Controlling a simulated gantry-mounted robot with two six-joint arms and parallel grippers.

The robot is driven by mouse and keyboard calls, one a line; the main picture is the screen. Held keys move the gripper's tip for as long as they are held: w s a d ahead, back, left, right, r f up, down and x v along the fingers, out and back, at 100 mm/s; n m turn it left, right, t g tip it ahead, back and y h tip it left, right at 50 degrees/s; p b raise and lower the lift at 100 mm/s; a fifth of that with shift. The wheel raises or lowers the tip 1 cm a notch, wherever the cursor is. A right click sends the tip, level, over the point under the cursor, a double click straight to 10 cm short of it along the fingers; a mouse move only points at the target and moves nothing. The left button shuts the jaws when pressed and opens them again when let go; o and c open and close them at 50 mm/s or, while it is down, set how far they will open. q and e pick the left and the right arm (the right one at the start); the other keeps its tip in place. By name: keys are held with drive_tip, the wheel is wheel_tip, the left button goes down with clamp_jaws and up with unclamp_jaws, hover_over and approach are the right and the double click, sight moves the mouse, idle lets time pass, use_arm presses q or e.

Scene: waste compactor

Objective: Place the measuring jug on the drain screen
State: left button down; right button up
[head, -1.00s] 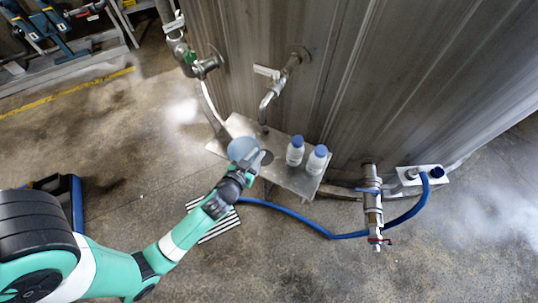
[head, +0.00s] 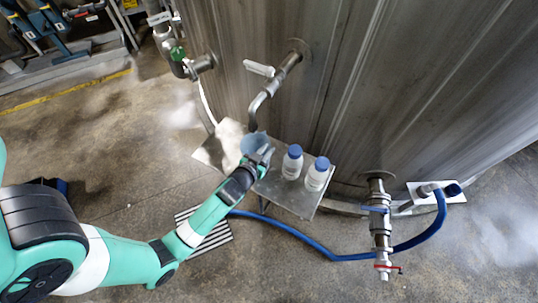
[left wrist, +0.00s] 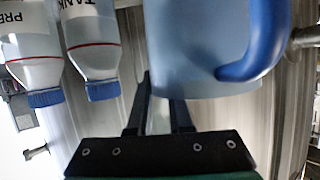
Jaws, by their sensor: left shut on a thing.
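The measuring jug (head: 253,142), pale translucent blue, is in the head view at the left part of the metal shelf, under the tap spout. In the left wrist view the jug (left wrist: 195,45) fills the top centre, with its blue handle (left wrist: 262,50) at right. My left gripper (head: 264,157) is shut on the jug; the exact contact is partly hidden. I cannot tell whether the jug touches the shelf. No drain screen shows clearly on the shelf; a striped slatted grate (head: 205,238) lies on the floor below. My right gripper is not in view.
Two blue-capped bottles (head: 292,163) (head: 317,175) stand on the metal shelf (head: 290,198), just right of the jug. The tap (head: 270,82) hangs above it from the steel tank wall (head: 380,90).

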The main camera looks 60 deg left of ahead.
use_arm(q)
drive_tip(key=shift+f, duration=0.9)
drive_tip(key=shift+s+d+r, duration=0.1)
drive_tip(key=shift+s+d, duration=0.05)
drive_tip(key=shift+s, duration=0.1)
drive_tip(key=shift+w, duration=0.15)
drive_tip(key=c, duration=0.8)
unclamp_jaws()
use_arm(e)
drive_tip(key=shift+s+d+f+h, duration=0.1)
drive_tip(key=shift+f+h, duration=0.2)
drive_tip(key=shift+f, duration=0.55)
use_arm(q)
drive_tip(key=shift+r, duration=0.15)
drive_tip(key=p+v, duration=0.2)
drive_tip(key=v, duration=1)
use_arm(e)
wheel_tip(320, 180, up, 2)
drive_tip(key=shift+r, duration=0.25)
